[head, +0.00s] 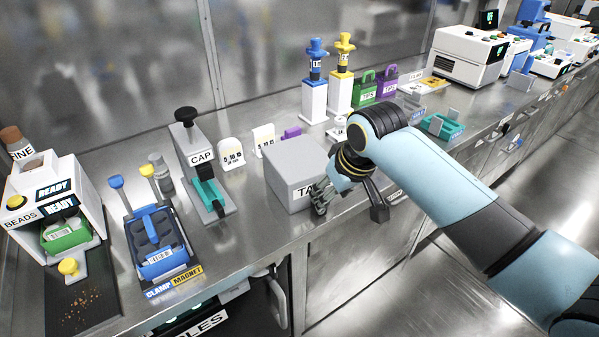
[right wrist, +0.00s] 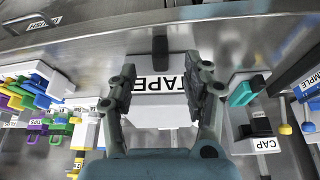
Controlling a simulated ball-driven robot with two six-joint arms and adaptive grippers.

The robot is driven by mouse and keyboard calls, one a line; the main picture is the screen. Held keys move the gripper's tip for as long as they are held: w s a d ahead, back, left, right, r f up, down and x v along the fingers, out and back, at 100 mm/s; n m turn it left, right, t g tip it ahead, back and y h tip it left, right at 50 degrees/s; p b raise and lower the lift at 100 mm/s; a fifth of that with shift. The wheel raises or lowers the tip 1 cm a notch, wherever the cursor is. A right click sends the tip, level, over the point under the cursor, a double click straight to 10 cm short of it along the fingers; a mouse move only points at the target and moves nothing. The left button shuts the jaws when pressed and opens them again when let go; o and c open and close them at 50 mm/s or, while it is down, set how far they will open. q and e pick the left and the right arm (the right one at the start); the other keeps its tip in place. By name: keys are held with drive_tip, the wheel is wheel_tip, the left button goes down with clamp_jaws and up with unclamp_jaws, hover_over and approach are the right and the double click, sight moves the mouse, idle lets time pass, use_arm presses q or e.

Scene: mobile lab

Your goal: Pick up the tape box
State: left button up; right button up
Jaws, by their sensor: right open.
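The tape box is a grey box (head: 294,167) near the front edge of the bench in the head view, its front label partly hidden by my right gripper. In the right wrist view the white TAPE label of the tape box (right wrist: 147,86) shows upside down between the fingers. My right gripper (head: 322,198) is open at the front of the box, its fingers spread either side of the label in the right wrist view (right wrist: 163,82). I cannot tell whether the fingers touch the box. My left gripper is not in view.
A CAP press (head: 200,160) stands left of the box, with a blue clamp rack (head: 155,240) and a BEADS machine (head: 50,200) further left. Pipette stands (head: 315,100) and green and purple tip boxes (head: 366,90) are behind. The bench's front edge runs below the gripper.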

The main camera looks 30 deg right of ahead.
drive_tip(key=x, duration=0.6)
drive_tip(key=shift+w+r, duration=0.25)
drive_tip(key=shift+w, duration=0.15)
drive_tip(key=shift+c, duration=0.4)
clamp_jaws()
drive_tip(key=shift+r, duration=0.1)
